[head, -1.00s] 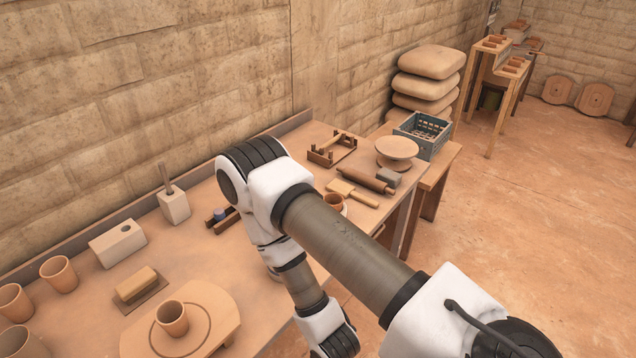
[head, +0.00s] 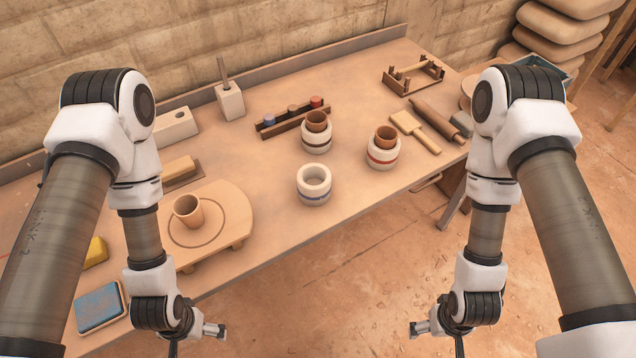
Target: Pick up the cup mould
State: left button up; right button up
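Three round white moulds with coloured bands stand on the workbench (head: 268,160). The blue-banded mould (head: 313,190) is nearest the front edge and its opening is empty. The red-banded mould (head: 383,157), to its right, has a terracotta cup (head: 385,136) in its top. The dark-banded mould (head: 315,142), behind, also has a terracotta cup (head: 317,121) in it. My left gripper (head: 217,331) hangs in front of the bench, low and left of the moulds. My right gripper (head: 416,329) hangs low and to their right. Both are clear of the moulds; their finger openings are too small to read.
A round board (head: 235,205) with a cup (head: 187,210) stands left of the moulds. A rack of coloured stoppers (head: 293,121) is behind them. A wooden paddle (head: 415,131) and rolling pin (head: 436,118) lie to the right. The bench front between my arms is clear.

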aim_at(313, 179)
jog(key=l, duration=0.55)
jog(key=i+l, duration=0.15)
jog(key=l, duration=0.9)
